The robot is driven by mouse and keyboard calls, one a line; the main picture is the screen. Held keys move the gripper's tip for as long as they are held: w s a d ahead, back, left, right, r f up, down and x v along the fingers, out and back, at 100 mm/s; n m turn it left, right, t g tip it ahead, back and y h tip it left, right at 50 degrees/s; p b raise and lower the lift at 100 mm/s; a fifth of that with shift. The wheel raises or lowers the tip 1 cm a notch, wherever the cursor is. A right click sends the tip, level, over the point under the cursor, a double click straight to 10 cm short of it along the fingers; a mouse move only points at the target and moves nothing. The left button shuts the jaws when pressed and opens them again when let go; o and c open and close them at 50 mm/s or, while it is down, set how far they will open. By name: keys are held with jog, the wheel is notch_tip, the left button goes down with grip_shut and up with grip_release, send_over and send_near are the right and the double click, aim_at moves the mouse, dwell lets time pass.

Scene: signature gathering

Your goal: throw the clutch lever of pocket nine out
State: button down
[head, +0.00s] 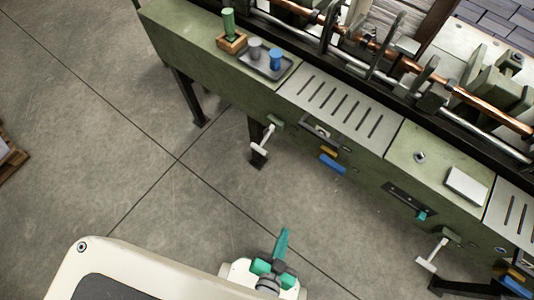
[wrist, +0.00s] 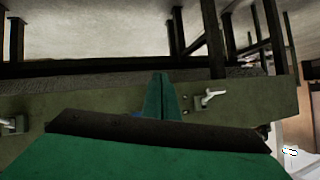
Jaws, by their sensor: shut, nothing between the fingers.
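Two pale metal clutch levers show on the front of the green machine in the head view, one at the left (head: 262,142) and one at the lower right (head: 434,252). I cannot read a pocket number at either, so I cannot tell which is pocket nine's. My gripper (head: 285,236) has teal fingers, shut and empty, and is over the floor in front of the machine, apart from both levers. In the wrist view the fingers (wrist: 162,78) are together, with one lever (wrist: 209,97) to their right and another (wrist: 8,124) at the left edge.
The machine's green front (head: 225,62) runs diagonally, with dark legs (head: 188,92) below. A grey tray (head: 287,68) with grey and blue pieces sits on top. Blue handles (head: 332,163) and a dark slot with a teal tab (head: 421,215) are on the front. The floor between is clear.

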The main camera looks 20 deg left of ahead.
notch_tip(320, 180, down, 21)
jog(key=w+a+m+g+y, duration=0.2)
jog(key=m+g, duration=0.3)
jog(key=w+a+f+m+g+y, duration=0.2)
jog(key=w+a+f+m+y, duration=0.25)
jog(key=w+f, duration=0.2)
jog(key=w+d+r+m+y, duration=0.2)
jog(key=w+d+r+y, duration=0.1)
jog(key=w+r+y, duration=1.1)
jog(key=w+r, duration=0.3)
jog(key=r, duration=0.3)
jog(key=shift+w, duration=0.25)
jog(key=shift+r+m, duration=0.1)
jog(key=shift+m, duration=0.15)
